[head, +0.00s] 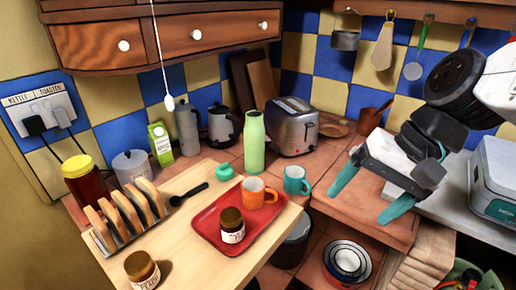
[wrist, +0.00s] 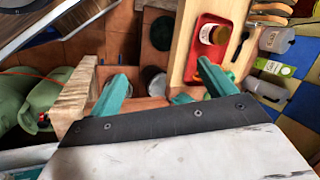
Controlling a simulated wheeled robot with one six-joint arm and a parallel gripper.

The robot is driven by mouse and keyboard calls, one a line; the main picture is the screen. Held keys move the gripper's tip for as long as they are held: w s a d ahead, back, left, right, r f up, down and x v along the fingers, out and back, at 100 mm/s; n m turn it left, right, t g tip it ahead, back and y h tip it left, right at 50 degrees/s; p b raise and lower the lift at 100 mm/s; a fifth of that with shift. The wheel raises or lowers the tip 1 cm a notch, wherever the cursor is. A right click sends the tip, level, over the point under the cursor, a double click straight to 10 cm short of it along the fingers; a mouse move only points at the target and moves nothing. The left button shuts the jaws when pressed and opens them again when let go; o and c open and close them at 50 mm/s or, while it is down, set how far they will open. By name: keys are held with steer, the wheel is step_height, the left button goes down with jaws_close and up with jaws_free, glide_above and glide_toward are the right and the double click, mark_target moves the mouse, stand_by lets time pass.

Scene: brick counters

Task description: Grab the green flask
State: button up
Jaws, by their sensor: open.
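The green flask (head: 254,142) is a tall pale-green bottle. It stands upright on the tiled counter in the head view, left of the toaster and behind the red tray. My gripper (head: 358,206) is open and empty, with teal fingers spread, to the right of the flask and nearer the camera. In the wrist view my gripper (wrist: 162,70) has a clear gap between its fingers. I cannot make out the flask in that view.
An orange mug (head: 254,193) and a jar stand on the red tray (head: 205,222). A teal mug (head: 297,180) stands between the flask and my gripper. The toaster (head: 292,127) is close on the flask's right. Utensils hang above; several bowls (head: 346,262) sit below.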

steer(key=w+a+m+y, duration=0.4)
steer(key=w+a, duration=0.3)
steer(key=w, duration=0.1)
steer(key=m+t+y, duration=0.3)
steer(key=m+t, duration=0.1)
steer(key=m, duration=0.7)
glide_toward(254, 152)
steer(key=s+a+r, duration=0.3)
steer(key=s+r, duration=0.2)
steer(key=s, duration=0.2)
steer(key=w+f+m+t, duration=0.2)
steer(key=w+f+m, duration=0.2)
steer(key=w+f+m+t+h, duration=0.1)
steer(key=w+f+m+t, duration=0.1)
steer(key=w+f+m, duration=0.2)
steer(key=shift+w+d+f, duration=0.15)
steer(key=shift+w+f, duration=0.3)
steer(key=shift+f, duration=0.1)
steer(key=shift+h, duration=0.3)
steer(key=x, duration=0.7)
steer(key=shift+w+a, duration=0.2)
steer(key=shift+a, duration=0.15)
steer(key=c, duration=1.2)
steer(key=shift+c, duration=1)
steer(key=shift+r, duration=0.1)
